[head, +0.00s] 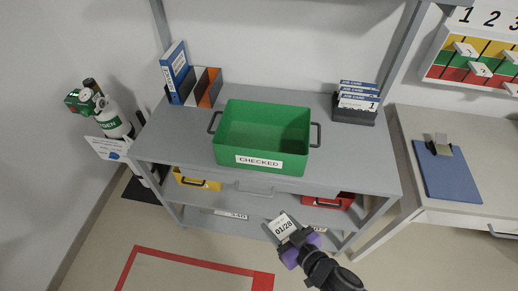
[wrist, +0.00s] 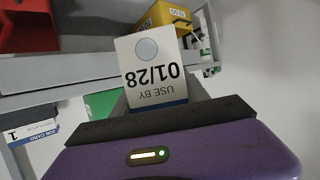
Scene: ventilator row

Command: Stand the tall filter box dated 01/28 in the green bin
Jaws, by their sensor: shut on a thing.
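The filter box (head: 283,226) has a white label reading 01/28 and shows at my gripper (head: 293,239), in front of the grey bench. In the wrist view the box (wrist: 152,70) shows its label upside down, with "USE BY" and 01/28, and my dark jaws (wrist: 160,118) are shut on it. The green bin (head: 262,161), labelled CHECKED, stands on the bench top, above and behind my gripper in the head view. Its inside looks empty. The lower part of the box is hidden by my gripper.
Blue, white and orange binders (head: 175,72) stand at the bench's back left. A dark holder of job cards (head: 356,103) stands at the back right. Yellow (head: 197,180) and red (head: 330,201) bins sit on the lower shelf. The bench top (head: 350,150) is clear beside the green bin.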

